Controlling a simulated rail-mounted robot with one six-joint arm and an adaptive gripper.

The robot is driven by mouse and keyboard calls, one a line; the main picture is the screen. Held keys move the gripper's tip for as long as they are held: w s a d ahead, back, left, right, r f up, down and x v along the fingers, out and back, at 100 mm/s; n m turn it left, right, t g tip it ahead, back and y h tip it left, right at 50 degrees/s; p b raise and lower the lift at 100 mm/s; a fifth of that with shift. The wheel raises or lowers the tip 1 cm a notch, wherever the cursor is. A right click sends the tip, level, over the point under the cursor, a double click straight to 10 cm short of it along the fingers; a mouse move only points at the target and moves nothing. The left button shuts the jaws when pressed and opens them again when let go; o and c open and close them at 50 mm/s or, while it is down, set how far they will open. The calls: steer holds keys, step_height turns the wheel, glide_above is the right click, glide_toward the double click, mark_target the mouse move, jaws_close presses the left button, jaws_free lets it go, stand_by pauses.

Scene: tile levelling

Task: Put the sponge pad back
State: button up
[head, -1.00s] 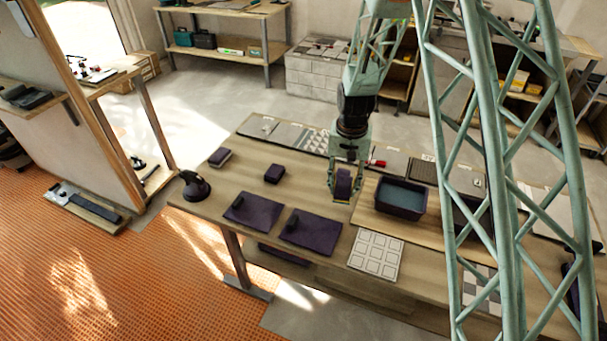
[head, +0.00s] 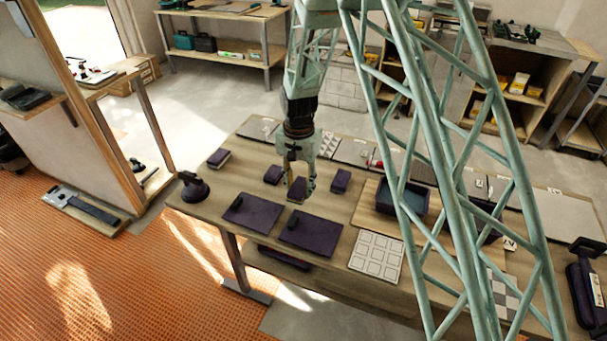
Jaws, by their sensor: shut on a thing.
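My gripper (head: 297,190) is over the middle of the workbench, pointing down, and is shut on a small dark purple block, which I take to be the sponge pad (head: 297,187). The fingers partly hide the pad. I cannot tell whether it touches the bench. A similar purple block (head: 341,180) lies just right of the gripper. Another purple block (head: 272,174) lies to its left. Two flat purple mats (head: 253,214) (head: 311,233) lie in front of the gripper.
A dark tub (head: 407,196) stands on a wooden board to the right, partly behind my green lattice arm. A white gridded sheet (head: 377,256) lies near the bench's front edge. A dark rounded tool (head: 194,187) and a purple block (head: 219,157) are at the left end.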

steer(key=b, duration=0.2)
glide_above(303, 173)
steer(key=shift+s+d+f, duration=0.1)
steer(key=shift+s+f, duration=0.05)
steer(key=shift+f, duration=0.6)
steer(key=shift+f+b, duration=0.4)
steer(key=shift+f, duration=1.35)
steer(key=shift+f, duration=0.15)
steer(key=o, duration=1)
